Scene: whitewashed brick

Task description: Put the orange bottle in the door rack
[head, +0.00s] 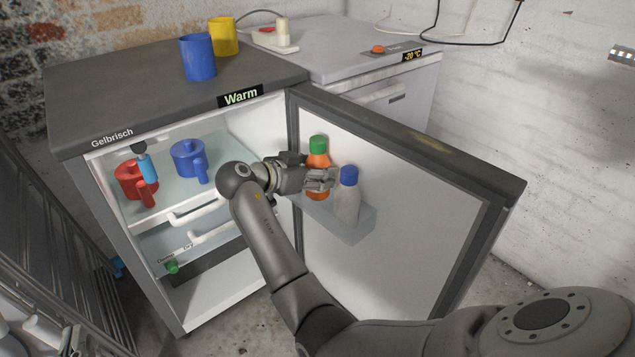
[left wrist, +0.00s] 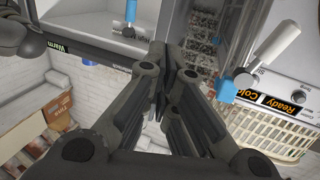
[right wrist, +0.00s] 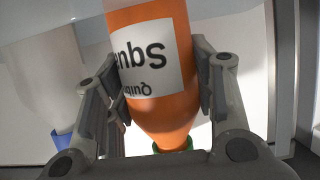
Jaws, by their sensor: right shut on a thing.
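The orange bottle (head: 317,161) with a green cap is upright at the door rack (head: 335,222), beside a white bottle with a blue cap (head: 347,204). My right gripper (head: 322,180) is shut around the orange bottle; the right wrist view shows its fingers on both sides of the labelled body (right wrist: 150,60). The bottle's lower end is over or inside the rack; I cannot tell whether it rests on the rack floor. My left gripper (left wrist: 168,80) has its fingers together with nothing between them, away from the fridge door.
The fridge door (head: 420,210) stands wide open. Inside, a red pot (head: 130,180) and a blue pot (head: 185,160) stand on a shelf. A blue mug (head: 198,58) and a yellow mug (head: 223,36) are on top. A white freezer (head: 370,70) stands behind.

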